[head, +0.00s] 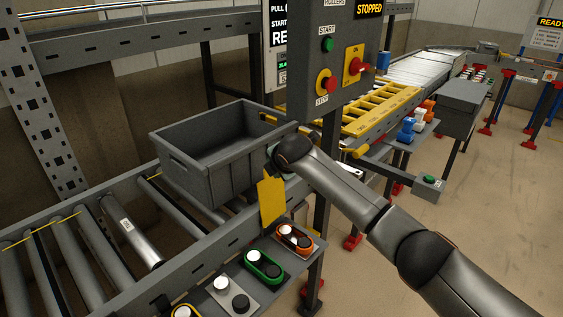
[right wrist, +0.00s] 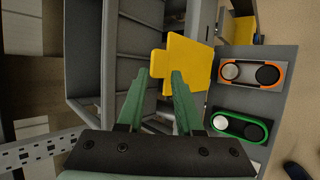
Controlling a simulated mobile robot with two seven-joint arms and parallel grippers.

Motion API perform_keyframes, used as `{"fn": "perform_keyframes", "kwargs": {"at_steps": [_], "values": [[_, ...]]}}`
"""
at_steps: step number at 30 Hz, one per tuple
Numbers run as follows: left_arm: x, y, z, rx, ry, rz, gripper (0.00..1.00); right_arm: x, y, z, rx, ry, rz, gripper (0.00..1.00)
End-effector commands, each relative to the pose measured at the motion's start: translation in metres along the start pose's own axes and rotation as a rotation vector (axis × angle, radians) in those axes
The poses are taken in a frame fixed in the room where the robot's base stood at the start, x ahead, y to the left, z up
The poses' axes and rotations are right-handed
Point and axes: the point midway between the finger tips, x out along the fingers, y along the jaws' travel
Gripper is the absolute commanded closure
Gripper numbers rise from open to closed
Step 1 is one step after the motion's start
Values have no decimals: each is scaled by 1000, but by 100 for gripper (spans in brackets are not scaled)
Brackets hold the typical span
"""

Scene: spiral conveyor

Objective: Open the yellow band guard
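A yellow slatted frame (head: 380,108), which looks like the band guard, lies flat over the conveyor beyond the control post. A separate yellow plate (head: 271,200) hangs at the conveyor's near side, just below my right wrist. In the right wrist view this yellow plate (right wrist: 187,62) has a narrow tab toward my right gripper (right wrist: 161,73). The green fingers are apart, with the tab at or just beyond their tips; contact is unclear. In the head view my right wrist mostly hides the gripper. My left gripper is out of view.
A grey crate (head: 222,155) stands on the rollers beside my right wrist. A control post (head: 328,75) with buttons rises behind my forearm, and its sign reads STOPPED. A button shelf (head: 240,275) lies below. Open floor (head: 490,190) is at right.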

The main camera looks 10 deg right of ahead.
Motion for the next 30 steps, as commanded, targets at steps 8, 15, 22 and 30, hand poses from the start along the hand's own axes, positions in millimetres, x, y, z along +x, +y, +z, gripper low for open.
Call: {"fn": "perform_keyframes", "kwargs": {"at_steps": [8, 15, 22, 30], "values": [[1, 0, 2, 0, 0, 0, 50, -37, -2, 2, -1, -4, 0, 65], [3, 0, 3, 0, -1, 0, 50, -62, -2, 3, 0, -6, -2, 65], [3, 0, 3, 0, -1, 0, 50, -70, -3, 3, 0, -7, -4, 65], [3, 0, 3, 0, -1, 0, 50, -70, -4, 3, 2, -6, -4, 65]]}}
